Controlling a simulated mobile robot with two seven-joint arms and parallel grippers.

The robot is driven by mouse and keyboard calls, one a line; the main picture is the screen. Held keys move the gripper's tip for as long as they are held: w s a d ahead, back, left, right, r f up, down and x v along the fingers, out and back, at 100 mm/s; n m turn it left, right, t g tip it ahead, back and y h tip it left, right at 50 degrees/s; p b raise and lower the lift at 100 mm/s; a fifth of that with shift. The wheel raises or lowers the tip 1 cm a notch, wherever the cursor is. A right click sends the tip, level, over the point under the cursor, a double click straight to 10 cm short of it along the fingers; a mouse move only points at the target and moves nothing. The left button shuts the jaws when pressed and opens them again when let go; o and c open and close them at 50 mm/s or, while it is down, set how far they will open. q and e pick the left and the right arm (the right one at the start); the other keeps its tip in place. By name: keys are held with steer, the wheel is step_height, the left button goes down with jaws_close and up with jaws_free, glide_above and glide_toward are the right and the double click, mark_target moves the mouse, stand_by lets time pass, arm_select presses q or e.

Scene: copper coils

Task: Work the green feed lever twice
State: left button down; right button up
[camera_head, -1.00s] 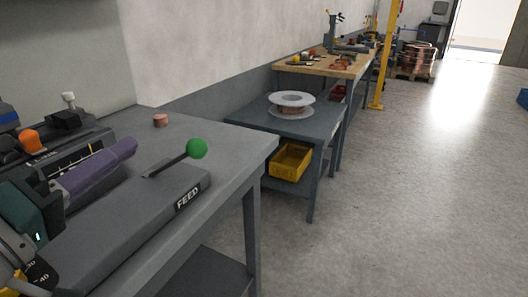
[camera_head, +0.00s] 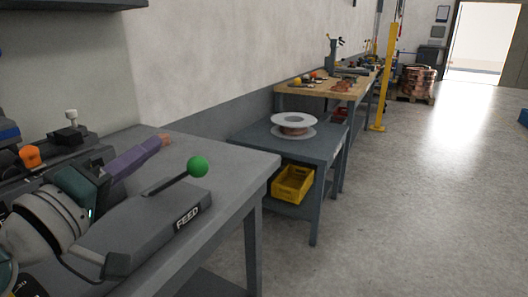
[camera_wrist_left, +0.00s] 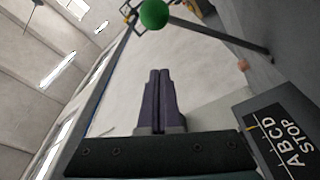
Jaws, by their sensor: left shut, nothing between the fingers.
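The green ball knob (camera_head: 197,167) tops a dark rod that slants up and right out of the grey FEED box (camera_head: 150,225). In the left wrist view the green knob (camera_wrist_left: 154,13) is at the top edge, its rod running right. My left gripper (camera_head: 160,142) has purple fingers, shut and empty. It is behind and left of the lever in the head view, apart from the knob. In the left wrist view its fingers (camera_wrist_left: 160,74) point up below the knob. My right gripper is not in view.
A small copper piece (camera_head: 165,139) shows just past my fingertips. The grey bench (camera_head: 235,175) is bare right of the lever. A lower table (camera_head: 325,143) holds a white-flanged spool (camera_head: 294,121), with a yellow bin (camera_head: 293,184) below.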

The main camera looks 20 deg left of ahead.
mark_target(189, 174)
arm_select(q)
steer(key=shift+w+d+f, duration=0.5)
steer(key=shift+w+d, duration=0.2)
steer(key=shift+d, duration=0.1)
steer(key=shift+w+d+f, duration=0.5)
steer(key=shift+w+d, duration=0.15)
steer(key=shift+d, duration=0.1)
steer(key=shift+b, duration=0.3)
steer(key=shift+s+d+f+m+b, duration=0.1)
steer(key=shift+d+f+m+b, duration=0.65)
steer(key=shift+f+m, duration=0.35)
steer(key=shift+s+d+f+m+t+h+b, duration=0.1)
steer(key=shift+d+f+m+h+b, duration=0.3)
steer(key=shift+f+m+b, duration=0.85)
steer(key=shift+w+d+f+m+t+h+b, duration=0.15)
steer(key=shift+d+f+m+b, duration=0.65)
steer(key=shift+f, duration=0.95)
steer(key=shift+s+d+f+m+t+h+b, duration=0.15)
steer(key=shift+d+f+m+h+b, duration=0.2)
steer(key=shift+f+m+b, duration=0.9)
steer(key=shift+f+n, duration=0.35)
steer(key=shift+n, duration=0.05)
